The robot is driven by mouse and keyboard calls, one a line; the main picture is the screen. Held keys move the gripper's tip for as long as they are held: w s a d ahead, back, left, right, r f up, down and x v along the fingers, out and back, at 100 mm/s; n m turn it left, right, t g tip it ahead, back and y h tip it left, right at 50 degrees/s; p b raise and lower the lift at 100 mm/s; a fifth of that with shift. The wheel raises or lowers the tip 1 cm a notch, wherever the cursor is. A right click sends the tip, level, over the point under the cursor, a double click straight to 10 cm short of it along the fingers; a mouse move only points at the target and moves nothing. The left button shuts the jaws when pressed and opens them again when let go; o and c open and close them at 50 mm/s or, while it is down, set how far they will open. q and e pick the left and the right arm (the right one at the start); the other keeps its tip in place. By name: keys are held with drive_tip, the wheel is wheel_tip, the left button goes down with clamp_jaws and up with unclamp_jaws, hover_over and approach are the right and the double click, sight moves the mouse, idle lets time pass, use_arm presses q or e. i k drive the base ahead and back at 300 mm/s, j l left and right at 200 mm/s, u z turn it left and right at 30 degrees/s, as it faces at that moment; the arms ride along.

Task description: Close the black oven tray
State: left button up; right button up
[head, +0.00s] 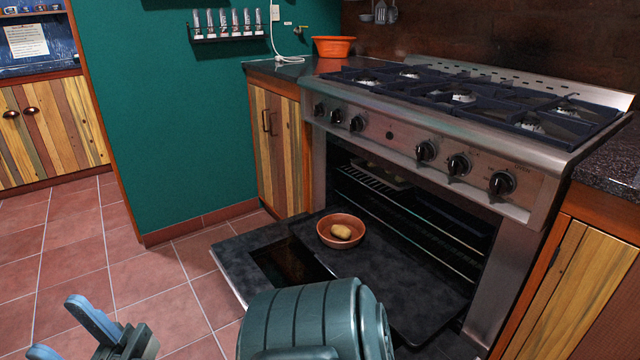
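The black oven tray (410,275) is pulled out of the oven (430,215), and its near part is hidden by my arm. A brown bowl (325,236) with a potato-like item (341,231) in it sits on the tray. The oven door (228,252) is folded down below, with its dark window visible. My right gripper (56,326) is at the bottom left, over the floor, left of the door and apart from the tray. Its two blue fingers are spread and nothing shows between them. My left gripper is out of the picture.
The stove top with burners (460,97) and knobs (425,151) is above the oven. Wooden cabinets (275,145) flank it. An orange container (333,46) stands on the left counter. The tiled floor (110,270) on the left is clear.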

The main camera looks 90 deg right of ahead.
sight(419, 294)
drive_tip(key=z, duration=3)
drive_tip(key=i+z, duration=0.1)
drive_tip(key=z, duration=0.35)
drive_tip(key=i+z, duration=0.1)
drive_tip(key=z, duration=0.4)
